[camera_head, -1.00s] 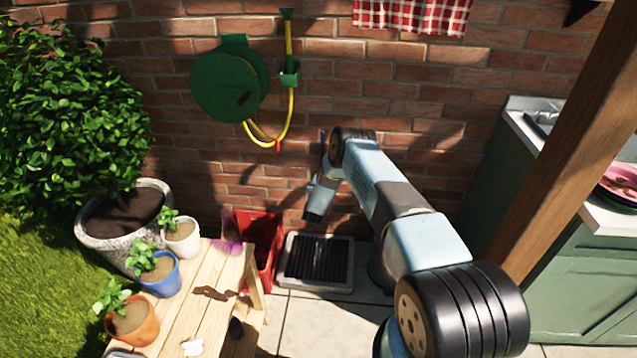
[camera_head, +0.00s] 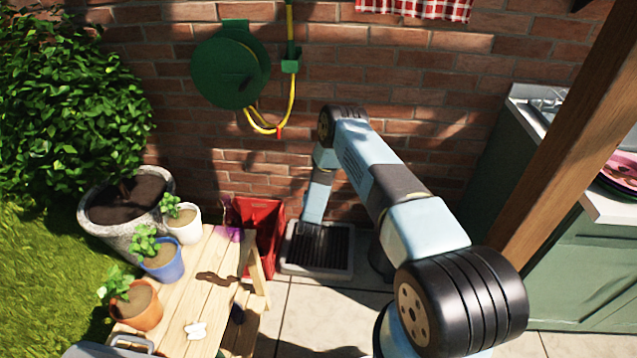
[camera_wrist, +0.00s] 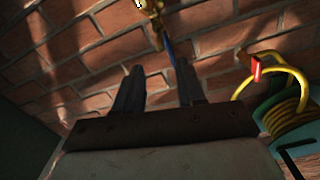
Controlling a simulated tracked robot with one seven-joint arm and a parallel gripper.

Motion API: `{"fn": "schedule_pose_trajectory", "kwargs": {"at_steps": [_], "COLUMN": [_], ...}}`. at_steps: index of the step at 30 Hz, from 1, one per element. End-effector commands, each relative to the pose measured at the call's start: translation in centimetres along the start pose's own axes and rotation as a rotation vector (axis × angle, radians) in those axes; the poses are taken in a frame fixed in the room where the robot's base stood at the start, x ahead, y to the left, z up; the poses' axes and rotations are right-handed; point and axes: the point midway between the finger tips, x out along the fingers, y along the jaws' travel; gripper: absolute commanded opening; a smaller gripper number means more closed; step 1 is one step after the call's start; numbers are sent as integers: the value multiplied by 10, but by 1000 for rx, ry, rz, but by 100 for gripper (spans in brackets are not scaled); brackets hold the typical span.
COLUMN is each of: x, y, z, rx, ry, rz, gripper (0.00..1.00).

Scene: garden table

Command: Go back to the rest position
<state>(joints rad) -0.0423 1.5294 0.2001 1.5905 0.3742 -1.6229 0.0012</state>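My gripper (camera_wrist: 158,66) shows in the wrist view with its two dark fingers apart. I see nothing held between them. Beyond the fingertips are the brick wall and a brass tap (camera_wrist: 155,20) with a thin blue part. In the head view my arm reaches toward the wall and bends down at its far end, above the dark floor grate (camera_head: 290,268). The fingers cannot be made out there against the dark grate.
A red crate (camera_head: 262,215) stands left of the grate, beside the wooden table (camera_head: 190,290) with potted plants. The green hose reel (camera_head: 225,70) hangs on the wall. A wooden post (camera_head: 565,130) and green cabinet (camera_head: 580,270) stand at right. Paving (camera_head: 320,315) is clear in front.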

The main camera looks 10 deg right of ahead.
Motion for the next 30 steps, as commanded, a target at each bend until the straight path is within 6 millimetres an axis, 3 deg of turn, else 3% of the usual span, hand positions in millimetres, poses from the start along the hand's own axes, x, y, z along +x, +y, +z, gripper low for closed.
{"fn": "schedule_pose_trajectory", "kwargs": {"at_steps": [6,20,25,30], "x": [-9,-8,8,34], "y": [0,-1,-13,-38], "z": [0,-2,-26,-76], "rx": [0,1,9,20], "ry": [1,0,-25,-83], "rz": [0,0,-18,-57], "gripper": [39,39,39,39]}}
